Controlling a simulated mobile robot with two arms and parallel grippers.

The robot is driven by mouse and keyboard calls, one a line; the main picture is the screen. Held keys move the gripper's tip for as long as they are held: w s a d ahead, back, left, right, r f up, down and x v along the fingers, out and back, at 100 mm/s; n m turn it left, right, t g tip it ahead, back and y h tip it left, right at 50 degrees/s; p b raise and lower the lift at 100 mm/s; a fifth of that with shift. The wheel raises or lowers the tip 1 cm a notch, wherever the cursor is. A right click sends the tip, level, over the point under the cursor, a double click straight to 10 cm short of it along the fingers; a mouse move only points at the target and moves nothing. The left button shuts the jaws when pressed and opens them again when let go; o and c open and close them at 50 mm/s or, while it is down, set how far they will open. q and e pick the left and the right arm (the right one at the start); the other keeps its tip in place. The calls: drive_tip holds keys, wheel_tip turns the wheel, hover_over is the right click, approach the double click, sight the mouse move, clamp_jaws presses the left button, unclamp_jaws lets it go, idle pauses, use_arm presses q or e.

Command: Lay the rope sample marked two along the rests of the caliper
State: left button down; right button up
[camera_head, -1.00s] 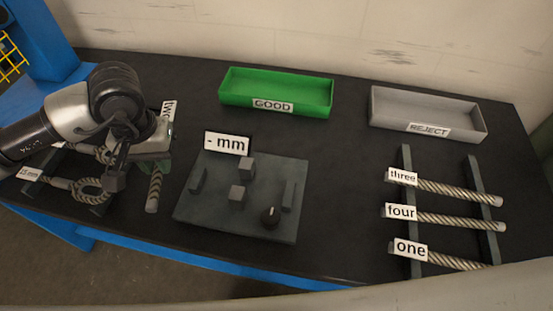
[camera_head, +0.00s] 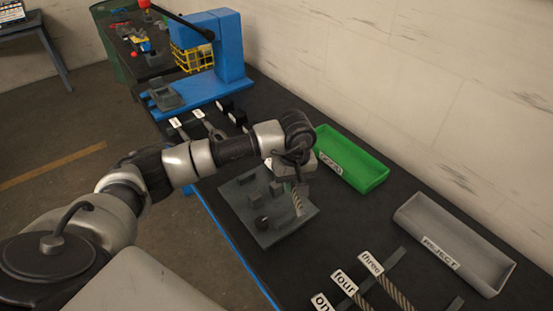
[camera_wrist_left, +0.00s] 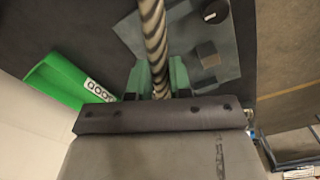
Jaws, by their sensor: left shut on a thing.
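My left gripper (camera_head: 297,182) is over the back right part of the dark caliper plate (camera_head: 240,196). It is shut on a twisted rope sample (camera_head: 297,204), which hangs out below it in the head view. In the left wrist view, the rope sample (camera_wrist_left: 155,40) runs between the green fingertips of the gripper (camera_wrist_left: 158,78), beside the caliper blocks (camera_wrist_left: 207,54). The caliper carries several small blocks and a dark knob (camera_head: 262,223). The rope's label cannot be read here, and whether it touches the rests cannot be told. My right gripper is not in view.
The green GOOD tray (camera_head: 349,160) stands just right of the gripper, and the grey REJECT tray (camera_head: 455,243) lies farther right. Rope samples labelled three (camera_head: 394,293) and four (camera_head: 362,303) lie on a rack in front. A blue machine (camera_head: 232,50) stands behind.

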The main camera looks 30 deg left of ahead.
use_arm(q)
drive_tip(key=a+f+n+p, duration=0.2)
drive_tip(key=a+n+p, duration=0.3)
drive_tip(key=a, duration=0.1)
drive_tip(key=b, duration=0.4)
hover_over(272, 209)
drive_tip(key=shift+w+f, duration=0.15)
drive_tip(key=shift+f, duration=3.3)
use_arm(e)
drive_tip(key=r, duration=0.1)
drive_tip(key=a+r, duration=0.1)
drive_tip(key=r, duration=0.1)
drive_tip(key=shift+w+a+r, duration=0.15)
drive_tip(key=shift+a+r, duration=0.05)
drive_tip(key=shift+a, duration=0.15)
use_arm(q)
drive_tip(key=shift+f+b, duration=0.6)
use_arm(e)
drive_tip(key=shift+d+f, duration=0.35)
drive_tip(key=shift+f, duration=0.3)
use_arm(q)
drive_tip(key=c, duration=0.9)
unclamp_jaws()
drive_tip(key=shift+c, duration=0.2)
